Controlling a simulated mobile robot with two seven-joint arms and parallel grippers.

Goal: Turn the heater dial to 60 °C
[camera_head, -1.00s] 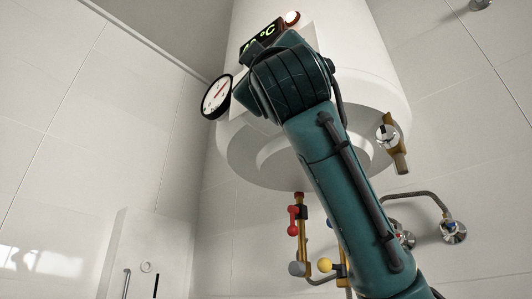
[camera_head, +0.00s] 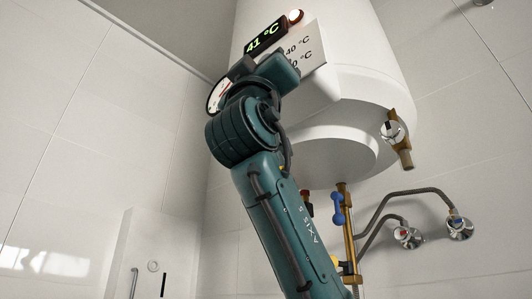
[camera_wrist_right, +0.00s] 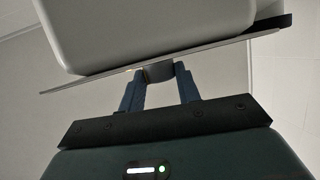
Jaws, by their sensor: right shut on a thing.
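The white water heater (camera_head: 355,75) hangs on the tiled wall in the head view. Its lit display (camera_head: 265,38) reads 41 °C. Beside it is a pale label panel (camera_head: 312,38) with a "40 °C" mark and a partly covered mark below. My right arm covers the panel's lower left, and its fingertips are hidden there. In the right wrist view my right gripper (camera_wrist_right: 160,82) is shut on a short grey round dial (camera_wrist_right: 158,72) in front of the panel plate (camera_wrist_right: 215,47). The dial's pointer is not visible. My left gripper is out of view.
A round gauge (camera_head: 215,95) is partly behind my arm at the heater's left. A brass valve (camera_head: 396,135) hangs at the lower right. Pipes with a blue-handled valve (camera_head: 338,208) and wall taps (camera_head: 459,228) are below. A white cabinet (camera_head: 140,255) stands at lower left.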

